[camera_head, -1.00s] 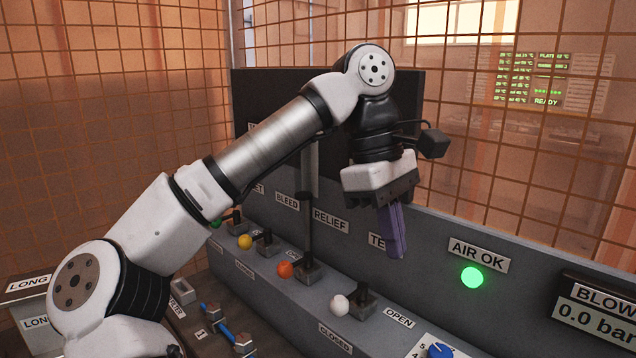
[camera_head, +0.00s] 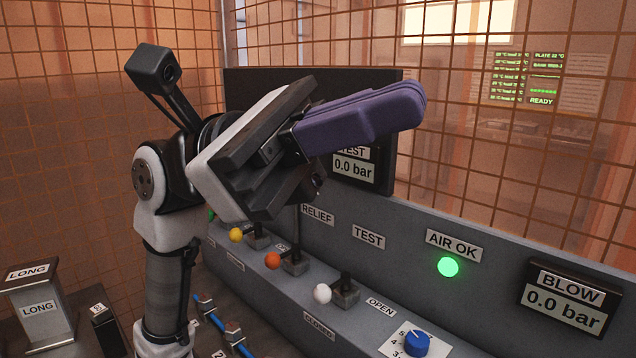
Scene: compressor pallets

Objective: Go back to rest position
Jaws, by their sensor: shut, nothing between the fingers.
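My gripper (camera_head: 408,103) is raised above the control panel, at the upper middle of the head view. Its purple fingers are together with nothing between them and point to the right. The dark gripper body and the wrist behind it face the camera. The arm rises from the lower left. The gripper is apart from the panel and hides part of the dark display behind it.
The grey panel (camera_head: 440,290) carries levers with yellow (camera_head: 236,235), orange (camera_head: 272,260) and white (camera_head: 322,293) knobs, a blue dial (camera_head: 417,343), a lit green lamp (camera_head: 448,267) and a BLOW display (camera_head: 565,308). LONG-labelled blocks (camera_head: 38,308) stand lower left. Mesh fencing encloses the back.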

